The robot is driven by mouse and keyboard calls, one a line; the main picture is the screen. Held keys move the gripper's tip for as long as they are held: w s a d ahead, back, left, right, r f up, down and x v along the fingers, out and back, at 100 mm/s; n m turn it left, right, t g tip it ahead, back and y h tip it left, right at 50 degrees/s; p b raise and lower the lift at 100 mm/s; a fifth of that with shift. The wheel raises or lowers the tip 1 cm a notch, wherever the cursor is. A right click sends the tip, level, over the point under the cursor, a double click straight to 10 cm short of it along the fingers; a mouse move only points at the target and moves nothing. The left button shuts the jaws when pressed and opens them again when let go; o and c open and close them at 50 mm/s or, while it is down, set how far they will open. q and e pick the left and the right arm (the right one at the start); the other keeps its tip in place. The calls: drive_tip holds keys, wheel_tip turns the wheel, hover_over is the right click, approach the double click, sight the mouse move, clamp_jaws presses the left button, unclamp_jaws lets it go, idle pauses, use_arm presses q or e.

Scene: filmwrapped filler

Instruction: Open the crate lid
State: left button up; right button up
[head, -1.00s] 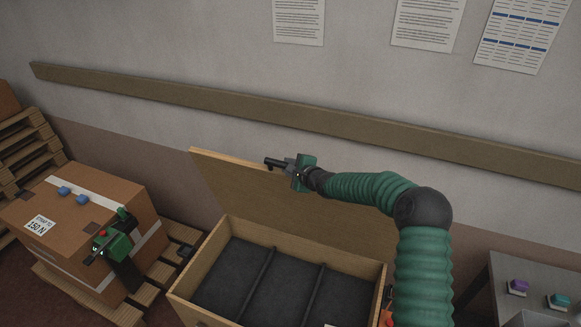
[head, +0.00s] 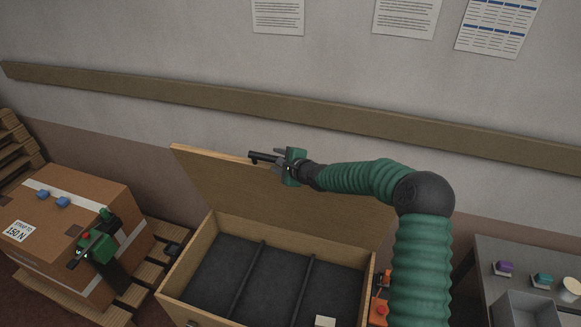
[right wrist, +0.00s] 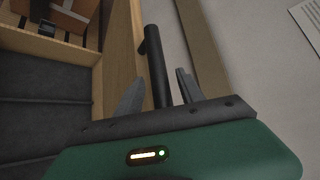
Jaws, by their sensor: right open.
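The wooden crate (head: 198,252) stands at bottom centre in the head view, with a dark divided lining inside. Its lid (head: 225,185) is raised and stands steeply at the back, near the wall. A black bar (head: 262,157), apparently the lid's handle, lies at the lid's top edge. My right gripper (head: 280,162) is at that edge. In the right wrist view, the open fingers (right wrist: 157,78) lie either side of the bar (right wrist: 154,60), beside the lid's edge (right wrist: 118,60). Contact cannot be told. My left gripper is out of view.
A taped carton (head: 100,195) on a pallet (head: 160,250) stands left, with a green-and-black tool (head: 97,243) at its side. A grey table (head: 490,255) with coloured items and a grey bin (head: 525,308) stands right. A wall rail (head: 300,120) runs behind the lid.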

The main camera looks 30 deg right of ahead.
drive_tip(key=b+v, duration=0.1)
drive_tip(key=v, duration=1.3)
drive_tip(key=shift+b, duration=0.35)
drive_tip(key=shift+s, duration=0.1)
